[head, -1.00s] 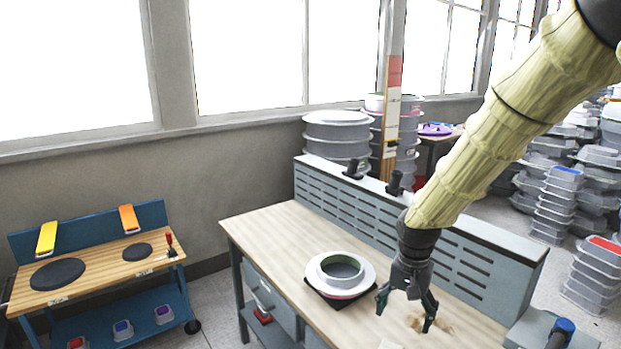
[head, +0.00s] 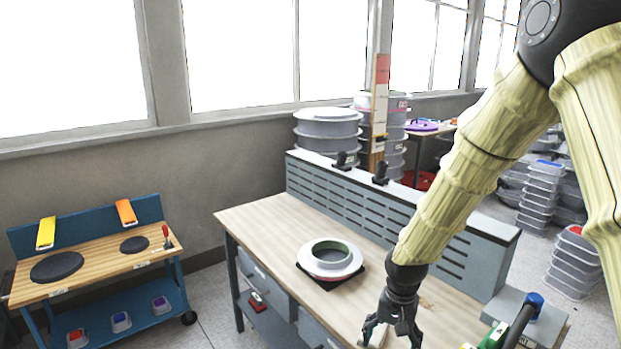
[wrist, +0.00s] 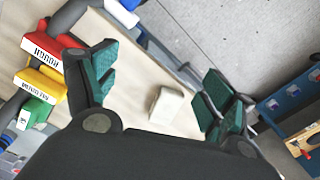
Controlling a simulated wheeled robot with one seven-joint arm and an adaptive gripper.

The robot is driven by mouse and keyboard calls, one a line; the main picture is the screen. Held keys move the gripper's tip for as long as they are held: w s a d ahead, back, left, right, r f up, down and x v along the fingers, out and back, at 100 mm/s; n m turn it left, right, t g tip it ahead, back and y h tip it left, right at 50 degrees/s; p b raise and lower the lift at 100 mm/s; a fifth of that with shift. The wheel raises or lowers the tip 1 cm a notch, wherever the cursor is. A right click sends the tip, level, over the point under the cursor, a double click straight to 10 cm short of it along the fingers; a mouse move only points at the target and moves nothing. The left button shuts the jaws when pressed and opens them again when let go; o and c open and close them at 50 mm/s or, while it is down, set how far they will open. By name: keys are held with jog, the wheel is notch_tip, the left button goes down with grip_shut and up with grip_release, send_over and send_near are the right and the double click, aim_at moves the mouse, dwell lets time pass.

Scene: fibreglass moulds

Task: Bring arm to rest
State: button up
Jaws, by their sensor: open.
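My gripper (head: 391,336) is open and empty over the front part of the wooden workbench top (head: 262,212). In the wrist view its two green-padded fingers (wrist: 152,92) are spread wide apart. A small pale block (wrist: 167,106) lies on the bench top and shows between the fingers, apart from both. My arm reaches down from the upper right in the head view.
A white ring mould (head: 330,258) sits on a black pad on the bench, left of my gripper. A slotted grey panel (head: 400,220) stands along the bench's back. Red, yellow and green boxes (wrist: 40,85) lie beside the gripper. A blue cart (head: 100,290) stands left.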

jog(key=s+f+n, duration=0.1)
jog(key=s+f, duration=0.5)
jog(key=f, duration=0.2)
jog(key=s+f+n, duration=0.1)
jog(key=s+f, duration=0.4)
jog(key=f, duration=0.4)
jog(key=s+d+f+n, duration=0.15)
jog(key=s+f, duration=0.45)
jog(key=s, duration=0.6)
jog(key=s+d+f+n, duration=0.1)
jog(key=s+d+f, duration=0.35)
jog(key=s, duration=0.75)
notch_tip(320, 180, down, 12)
jog(key=a+b, duration=0.2)
jog(key=b, duration=0.8)
jog(key=shift+w+r, duration=0.15)
